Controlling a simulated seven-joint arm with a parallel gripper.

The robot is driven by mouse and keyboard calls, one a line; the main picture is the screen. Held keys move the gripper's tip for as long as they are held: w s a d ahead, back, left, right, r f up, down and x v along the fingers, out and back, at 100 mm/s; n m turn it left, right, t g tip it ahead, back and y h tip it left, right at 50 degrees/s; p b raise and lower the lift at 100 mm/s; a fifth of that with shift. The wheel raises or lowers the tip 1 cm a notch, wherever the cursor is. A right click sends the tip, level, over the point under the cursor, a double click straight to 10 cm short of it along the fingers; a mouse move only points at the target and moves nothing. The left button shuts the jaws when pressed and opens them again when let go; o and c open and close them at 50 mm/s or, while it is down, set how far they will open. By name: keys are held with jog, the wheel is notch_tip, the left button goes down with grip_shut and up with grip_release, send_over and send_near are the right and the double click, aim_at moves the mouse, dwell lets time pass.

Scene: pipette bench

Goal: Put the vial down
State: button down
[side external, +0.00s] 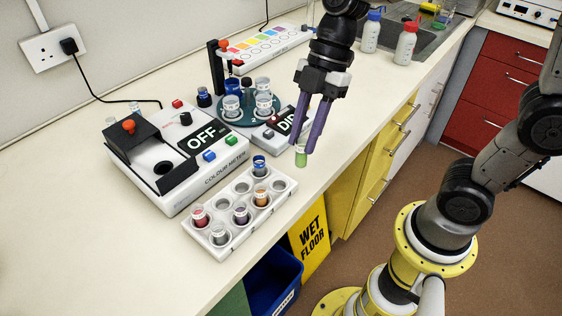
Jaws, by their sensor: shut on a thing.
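My gripper (306,148) points down, shut on a vial with green liquid (301,158). The vial hangs upright near the front edge of the bench, just right of the far end of the white rack (233,245). The fingers hide its upper part. The rack holds several vials: a blue one (259,166), an orange one (262,197), a purple one (240,213), a red one (199,216) and a pale one (220,235). Some rack holes look empty.
The colour meter (190,195) stands left of the rack and reads OFF, its sample hole uncovered. Behind are a round teal carousel (235,117) with vials and a small box with a display (268,137). Bottles (405,45) stand near the sink. Bench at lower left is clear.

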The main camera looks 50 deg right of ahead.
jog(key=shift+w+a+f, duration=0.3)
jog(key=shift+w+f, duration=0.35)
jog(key=shift+f, duration=0.75)
jog(key=shift+w+a+f, duration=0.25)
jog(key=shift+w+f, duration=0.45)
jog(key=shift+f, duration=0.75)
jog(key=shift+w+a+f, duration=0.3)
jog(key=shift+w+f, duration=0.35)
jog(key=shift+f, duration=0.75)
jog(key=shift+f, duration=0.3)
jog(key=c, duration=0.7)
grip_release()
jog(key=shift+o, duration=0.2)
